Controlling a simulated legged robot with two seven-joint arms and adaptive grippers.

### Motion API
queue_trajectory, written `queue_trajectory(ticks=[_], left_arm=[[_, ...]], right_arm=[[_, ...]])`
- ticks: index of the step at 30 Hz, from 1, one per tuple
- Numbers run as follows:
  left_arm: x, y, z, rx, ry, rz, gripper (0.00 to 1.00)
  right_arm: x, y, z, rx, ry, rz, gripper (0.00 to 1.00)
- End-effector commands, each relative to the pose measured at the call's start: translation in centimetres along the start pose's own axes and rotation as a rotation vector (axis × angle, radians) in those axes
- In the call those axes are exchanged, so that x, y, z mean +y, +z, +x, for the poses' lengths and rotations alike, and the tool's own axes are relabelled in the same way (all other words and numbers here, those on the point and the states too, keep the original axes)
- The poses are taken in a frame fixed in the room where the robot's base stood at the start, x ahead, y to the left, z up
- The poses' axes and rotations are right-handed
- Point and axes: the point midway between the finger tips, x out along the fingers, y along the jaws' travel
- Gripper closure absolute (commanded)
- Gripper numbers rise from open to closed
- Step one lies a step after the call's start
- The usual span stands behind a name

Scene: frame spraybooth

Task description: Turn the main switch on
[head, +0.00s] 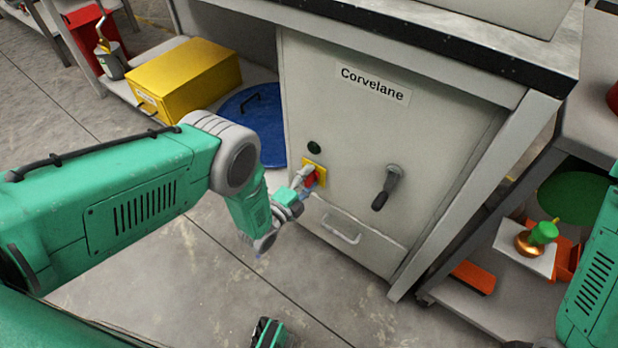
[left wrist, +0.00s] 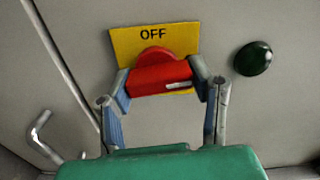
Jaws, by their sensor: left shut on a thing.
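The main switch is a red rotary handle (left wrist: 160,79) on a yellow plate (left wrist: 126,46) on the grey cabinet front. The word OFF reads at the plate's top in the left wrist view. The handle lies crosswise with a pale mark at its right part. In the head view the red switch (head: 311,178) is partly hidden by my left gripper (head: 303,180). In the left wrist view my left gripper (left wrist: 162,82) has one finger at each end of the red handle and is shut on it.
A dark green round lamp or button (head: 314,148) sits above the switch; it looks unlit. A dark lever handle (head: 387,187) is right of the switch, and a drawer pull (head: 341,229) is below. The cabinet (head: 345,125) stands under a worktop. A yellow box (head: 184,76) is left.

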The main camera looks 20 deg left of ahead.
Motion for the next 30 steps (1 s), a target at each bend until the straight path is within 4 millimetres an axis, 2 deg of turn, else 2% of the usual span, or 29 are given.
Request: queue_trajectory(ticks=[1, 10, 26, 27, 28, 30], left_arm=[[0.52, -0.14, -0.38, 0.000, 0.012, 0.025, 0.81], [0.66, -0.18, -0.45, 0.001, 0.014, 0.133, 0.81], [0.78, -0.18, -0.52, 0.001, 0.018, 0.156, 0.81], [0.78, -0.18, -0.52, 0.001, 0.018, 0.156, 0.45], [0.80, -0.19, -0.53, 0.001, 0.018, 0.155, 0.35], [0.75, -0.19, -0.51, 0.001, 0.017, 0.155, 0.31]], right_arm=[[0.00, 0.01, 0.05, 0.000, 0.000, 0.000, 0.60], [0.00, 0.01, 0.11, 0.000, 0.000, 0.000, 0.60], [0.00, 0.01, 0.12, 0.000, 0.000, 0.000, 0.60], [0.00, 0.01, 0.12, 0.000, 0.000, 0.000, 0.60], [0.00, 0.01, 0.12, 0.000, 0.000, 0.000, 0.60], [0.00, 0.01, 0.12, 0.000, 0.000, 0.000, 0.60]])
